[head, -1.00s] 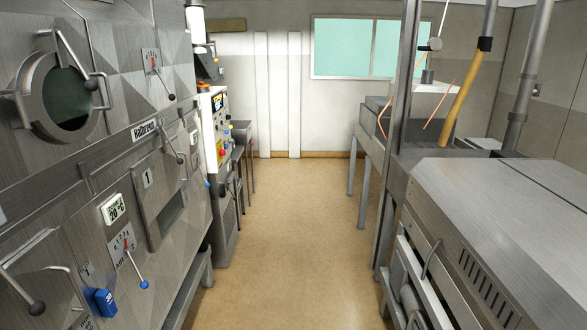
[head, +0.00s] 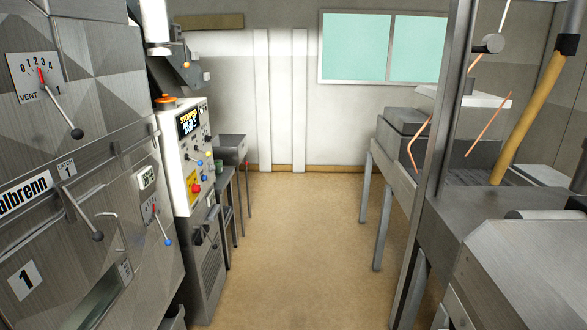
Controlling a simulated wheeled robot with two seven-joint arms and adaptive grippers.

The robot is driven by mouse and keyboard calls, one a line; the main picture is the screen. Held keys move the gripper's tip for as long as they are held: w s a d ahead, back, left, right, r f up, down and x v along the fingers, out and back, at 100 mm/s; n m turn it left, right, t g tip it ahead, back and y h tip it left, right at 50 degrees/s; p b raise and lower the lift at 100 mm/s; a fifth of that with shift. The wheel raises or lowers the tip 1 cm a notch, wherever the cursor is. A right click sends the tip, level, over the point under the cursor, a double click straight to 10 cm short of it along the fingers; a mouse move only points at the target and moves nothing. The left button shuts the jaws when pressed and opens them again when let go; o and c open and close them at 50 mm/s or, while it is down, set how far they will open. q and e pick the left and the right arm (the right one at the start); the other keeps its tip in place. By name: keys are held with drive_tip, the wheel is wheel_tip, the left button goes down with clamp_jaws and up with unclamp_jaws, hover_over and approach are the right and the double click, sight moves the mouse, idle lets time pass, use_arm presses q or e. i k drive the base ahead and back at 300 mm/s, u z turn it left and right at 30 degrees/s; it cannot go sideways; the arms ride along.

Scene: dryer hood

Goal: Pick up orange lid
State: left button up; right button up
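A small flat orange thing (head: 165,99) lies on top of the control cabinet (head: 180,150) at the left, near the cabinet's back corner. It may be the orange lid, but it is too small to tell for sure. Neither of my grippers shows in the head view.
A large steel machine (head: 60,150) with levers lines the left side. Steel benches (head: 400,170) and an upright post (head: 445,130) line the right. A small steel table (head: 230,142) stands beyond the cabinet. The tan floor (head: 300,230) between them is clear to the back wall.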

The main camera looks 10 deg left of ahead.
sight(166, 98)
drive_tip(key=i, duration=5.45)
drive_tip(key=u, duration=3.3)
drive_tip(key=k, duration=0.6)
drive_tip(key=u, duration=0.4)
